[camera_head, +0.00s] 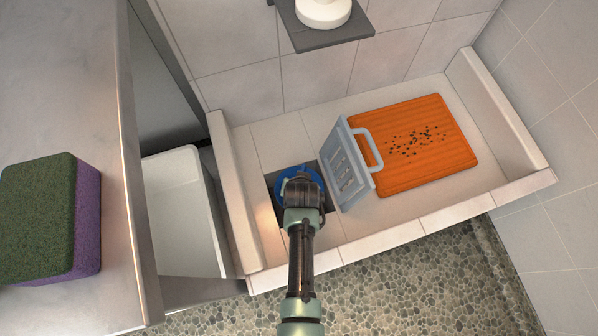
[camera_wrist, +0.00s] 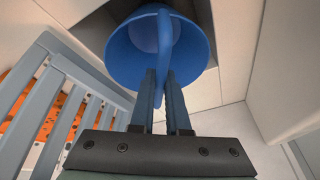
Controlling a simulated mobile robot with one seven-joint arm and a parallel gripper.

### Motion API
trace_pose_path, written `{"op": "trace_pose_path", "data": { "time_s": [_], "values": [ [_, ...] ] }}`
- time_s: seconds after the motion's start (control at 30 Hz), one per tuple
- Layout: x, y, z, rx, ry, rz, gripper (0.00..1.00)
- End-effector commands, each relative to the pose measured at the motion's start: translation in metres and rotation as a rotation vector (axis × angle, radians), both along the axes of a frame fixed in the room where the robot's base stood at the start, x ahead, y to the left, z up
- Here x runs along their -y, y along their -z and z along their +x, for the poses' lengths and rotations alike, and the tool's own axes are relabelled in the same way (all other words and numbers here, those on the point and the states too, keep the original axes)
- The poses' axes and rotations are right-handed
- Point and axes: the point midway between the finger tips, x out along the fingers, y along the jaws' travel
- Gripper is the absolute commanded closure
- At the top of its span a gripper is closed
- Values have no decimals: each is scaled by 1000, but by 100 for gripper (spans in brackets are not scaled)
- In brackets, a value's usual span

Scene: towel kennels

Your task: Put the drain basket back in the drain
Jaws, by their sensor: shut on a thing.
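My gripper (camera_head: 302,190) is shut on the blue drain basket (camera_head: 281,186), right over the square drain opening (camera_head: 327,200) in the tiled basin floor. In the wrist view my fingertips (camera_wrist: 160,85) pinch a thin blue upright part in the middle of the round basket (camera_wrist: 120,55). The dark opening shows behind the basket at the upper left. From above, my gripper hides most of the basket and part of the opening. I cannot tell how deep the basket sits in it.
A grey slotted grate (camera_head: 347,172) with a handle stands tilted beside the drain, close to my gripper. An orange mat (camera_head: 425,143) with dark specks lies right of it. A raised tiled curb (camera_head: 425,215) edges the basin. A sponge (camera_head: 40,215) sits on the left counter.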

Motion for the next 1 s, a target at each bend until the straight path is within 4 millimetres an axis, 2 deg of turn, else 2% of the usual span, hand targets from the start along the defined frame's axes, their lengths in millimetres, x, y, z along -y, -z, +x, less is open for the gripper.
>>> {"op": "trace_pose_path", "data": {
  "time_s": [0.03, 0.5, 0.7, 1.0],
  "values": [
    [0, 10, 0, 0, 0, 0, 100],
    [0, 52, 0, 0, 0, 0, 100],
    [0, 59, 0, 1, 0, 0, 100],
    [0, 60, 0, 1, 0, 0, 100]
  ]
}}
